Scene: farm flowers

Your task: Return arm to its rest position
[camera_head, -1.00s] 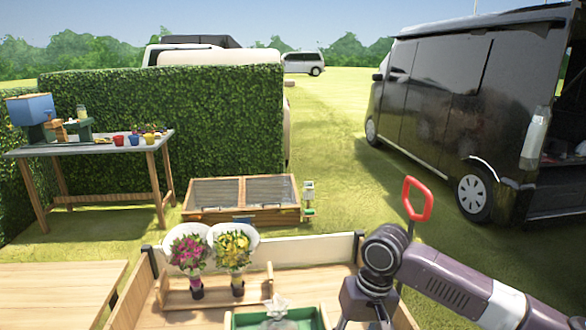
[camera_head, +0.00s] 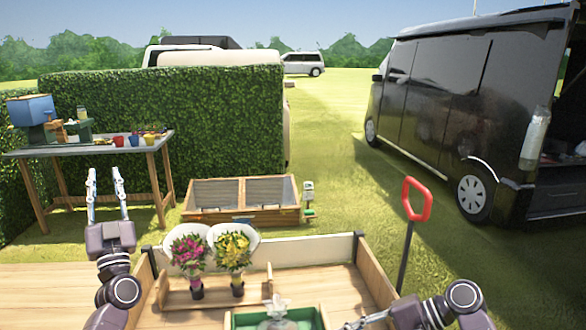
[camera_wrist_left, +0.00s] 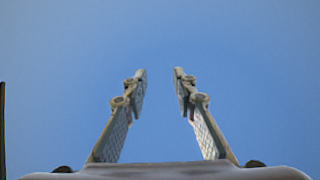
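My left gripper (camera_head: 105,182) is raised at the left of the head view, fingers pointing up. It is open and empty. In the left wrist view its two fingers (camera_wrist_left: 160,105) stand apart with only blue sky between them. My right arm is low at the bottom right of the head view. Its gripper (camera_head: 366,320) points left near the wooden cart's front right part and is partly cut off by the frame edge. I cannot tell whether its fingers are open or shut.
The wooden cart (camera_head: 345,285) holds a pink bouquet (camera_head: 187,250), a yellow bouquet (camera_head: 233,252) and a green tray (camera_head: 312,318). A red-handled tool (camera_head: 417,200) stands at its right. A workbench (camera_head: 95,146) is behind my left gripper. Open grass lies ahead.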

